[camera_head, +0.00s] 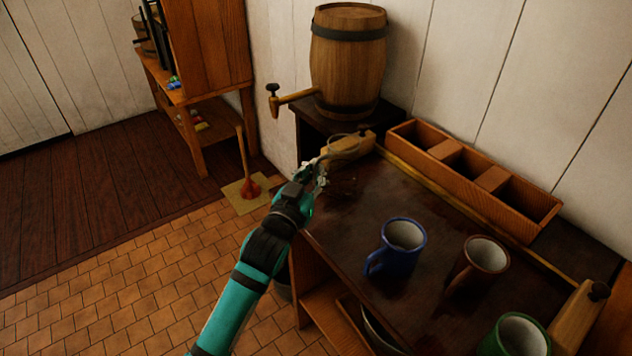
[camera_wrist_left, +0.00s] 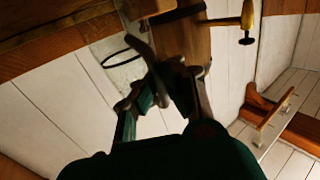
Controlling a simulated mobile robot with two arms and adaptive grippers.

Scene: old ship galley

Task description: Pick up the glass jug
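The clear glass jug (camera_head: 345,183) is hard to see against the dark table top at its far left corner. In the left wrist view the jug (camera_wrist_left: 122,70) shows as a pale see-through shape with a dark rim line. My left gripper (camera_head: 320,172) is at the jug's left side, its fingers close to the jug. In the left wrist view the fingers of my left gripper (camera_wrist_left: 163,85) point toward the jug's side, where a grey, handle-like piece shows. I cannot tell whether they grip it. My right gripper is not in view.
A blue mug (camera_head: 402,240), a brown mug (camera_head: 480,262) and a green mug (camera_head: 518,337) stand on the dark table (camera_head: 350,228). A wooden divided box (camera_head: 465,180) lies along the back. A barrel (camera_head: 347,65) with a tap stands behind. Tiled floor is left of the table.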

